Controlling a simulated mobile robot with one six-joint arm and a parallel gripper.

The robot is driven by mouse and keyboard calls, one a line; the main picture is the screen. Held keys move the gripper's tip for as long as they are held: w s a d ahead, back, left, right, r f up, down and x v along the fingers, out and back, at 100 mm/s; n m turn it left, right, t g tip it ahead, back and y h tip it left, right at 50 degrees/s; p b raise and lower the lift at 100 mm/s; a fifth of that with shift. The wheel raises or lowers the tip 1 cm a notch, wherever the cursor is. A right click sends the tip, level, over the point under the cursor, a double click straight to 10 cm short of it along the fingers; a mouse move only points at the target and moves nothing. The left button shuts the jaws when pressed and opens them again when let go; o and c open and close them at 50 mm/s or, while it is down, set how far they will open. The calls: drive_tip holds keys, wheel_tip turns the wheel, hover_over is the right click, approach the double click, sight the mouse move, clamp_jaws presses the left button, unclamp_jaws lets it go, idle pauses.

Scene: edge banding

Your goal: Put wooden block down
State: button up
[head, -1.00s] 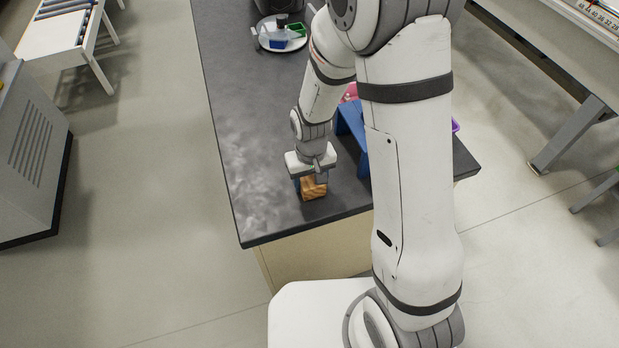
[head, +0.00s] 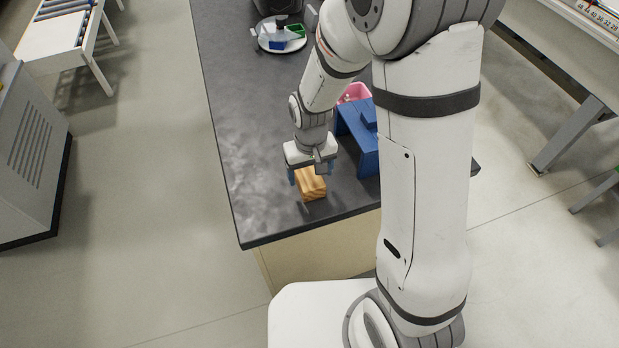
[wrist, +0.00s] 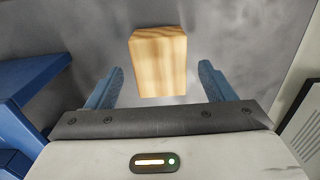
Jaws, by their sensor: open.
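The wooden block (head: 312,184) rests on the dark tabletop (head: 262,205) near its front edge. My gripper (head: 308,176) is open just behind the block, its blue fingers apart and clear of it. In the wrist view the block (wrist: 158,62) lies ahead of and between the open fingertips of my gripper (wrist: 160,82), with a gap on each side. Nothing is held.
A blue stand (head: 358,140) is right of my gripper; it also shows at the left of the wrist view (wrist: 30,85). A pink container (head: 354,93) is behind it. A white plate with small items (head: 265,43) stands far back. The table's left side is clear.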

sight(310, 178)
wheel_tip(310, 178, up, 8)
drive_tip(key=s+d+r+m+t, duration=0.3)
drive_tip(key=s+d+r, duration=0.9)
drive_tip(key=shift+s+d, duration=0.15)
drive_tip(key=shift+s, duration=0.15)
drive_tip(key=shift+r, duration=0.1)
drive_tip(key=shift+c, duration=0.6)
